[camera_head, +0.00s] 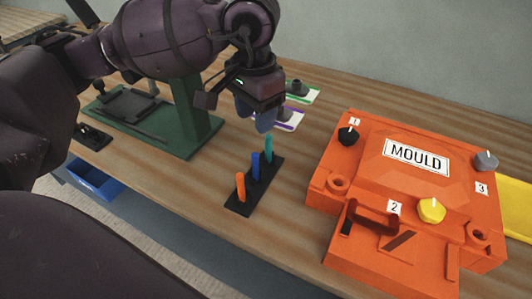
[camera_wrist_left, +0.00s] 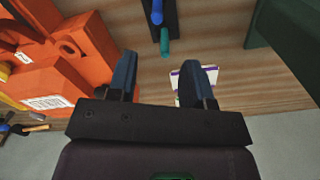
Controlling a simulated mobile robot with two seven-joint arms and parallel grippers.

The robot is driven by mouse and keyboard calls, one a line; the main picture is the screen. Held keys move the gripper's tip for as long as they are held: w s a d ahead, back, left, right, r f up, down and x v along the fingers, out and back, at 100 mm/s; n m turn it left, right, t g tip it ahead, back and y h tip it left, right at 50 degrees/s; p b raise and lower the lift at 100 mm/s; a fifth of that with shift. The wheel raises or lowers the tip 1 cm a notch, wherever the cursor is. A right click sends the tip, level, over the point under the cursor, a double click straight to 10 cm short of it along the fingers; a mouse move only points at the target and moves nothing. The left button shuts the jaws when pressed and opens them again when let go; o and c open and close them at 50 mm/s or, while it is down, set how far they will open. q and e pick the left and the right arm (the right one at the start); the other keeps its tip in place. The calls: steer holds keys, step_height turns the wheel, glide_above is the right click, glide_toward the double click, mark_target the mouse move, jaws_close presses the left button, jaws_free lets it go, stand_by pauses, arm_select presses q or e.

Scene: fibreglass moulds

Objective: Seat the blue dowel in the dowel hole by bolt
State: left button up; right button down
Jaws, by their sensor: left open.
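The blue dowel (camera_head: 256,165) stands upright in the middle of a black rack (camera_head: 238,205), between an orange dowel (camera_head: 241,187) and a teal dowel (camera_head: 268,148). My left gripper (camera_head: 258,117) is open and empty, above the table just beyond the rack. In the left wrist view its fingers (camera_wrist_left: 161,78) are apart, with the blue dowel (camera_wrist_left: 157,12) at the top edge. The orange mould (camera_head: 330,155) carries a black bolt (camera_head: 348,135) by label 1, a yellow one (camera_head: 431,210) by 2 and a grey one (camera_head: 486,160) by 3. Dowel holes show at its left (camera_head: 338,184) and right (camera_head: 478,235).
A green press-like stand (camera_head: 185,100) is behind the left arm. Purple-edged (camera_head: 290,118) and green-edged (camera_head: 303,97) cards lie at the back. A dark red handle (camera_head: 373,217) sits on the mould's front. A blue bin (camera_head: 93,180) is below the table. Bare wood separates rack and mould.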

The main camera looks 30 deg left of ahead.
mark_target(255, 154)
arm_select(q)
steer(key=f, duration=0.5)
steer(key=shift+s+f, duration=0.2)
steer(key=shift+f, duration=0.05)
steer(key=f, duration=0.4)
steer(key=shift+s+d+b, duration=0.1)
steer(key=shift+s+b, duration=0.25)
steer(key=shift+f, duration=0.55)
steer(key=shift+c, duration=0.3)
jaws_close()
